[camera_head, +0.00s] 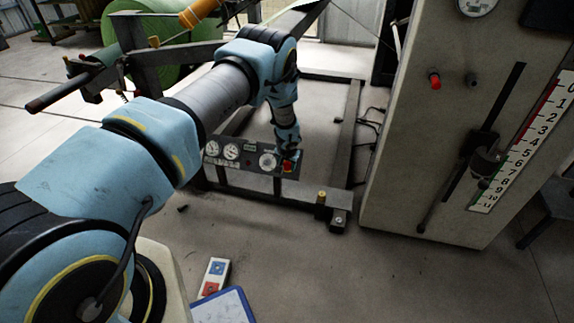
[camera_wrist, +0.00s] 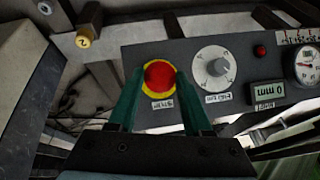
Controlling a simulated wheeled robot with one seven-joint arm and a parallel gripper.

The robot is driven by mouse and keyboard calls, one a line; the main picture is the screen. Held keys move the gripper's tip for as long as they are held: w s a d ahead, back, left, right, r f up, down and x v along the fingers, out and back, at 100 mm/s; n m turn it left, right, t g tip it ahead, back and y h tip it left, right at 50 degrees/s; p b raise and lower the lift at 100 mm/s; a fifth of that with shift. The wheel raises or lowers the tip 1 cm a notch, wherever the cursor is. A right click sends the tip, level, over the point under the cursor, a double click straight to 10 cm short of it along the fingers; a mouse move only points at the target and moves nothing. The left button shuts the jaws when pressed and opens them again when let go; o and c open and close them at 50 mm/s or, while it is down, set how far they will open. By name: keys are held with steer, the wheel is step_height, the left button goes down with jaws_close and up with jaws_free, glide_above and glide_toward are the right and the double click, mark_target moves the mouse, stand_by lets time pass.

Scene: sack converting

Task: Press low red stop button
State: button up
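The red stop button (camera_wrist: 160,76) sits on a yellow ring on a dark low control panel (camera_wrist: 264,55), with a small label below it in the wrist view. In the head view the red button (camera_head: 288,166) shows at the right end of the panel (camera_head: 243,157). My gripper (camera_wrist: 160,82) is in front of the button, its two green fingers apart on either side of it. The fingers look open with nothing between them but the button behind; whether they touch it, I cannot tell. In the head view my gripper (camera_head: 288,153) is small and close to the panel.
The panel also has a grey knob (camera_wrist: 213,67), a small red light (camera_wrist: 260,51) and gauges. A tall grey cabinet (camera_head: 440,140) with another red button (camera_head: 435,81) stands right. A metal frame (camera_head: 345,135) surrounds the panel. Cables (camera_head: 375,120) lie behind.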

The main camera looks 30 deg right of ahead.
jaws_close()
stand_by(0.9)
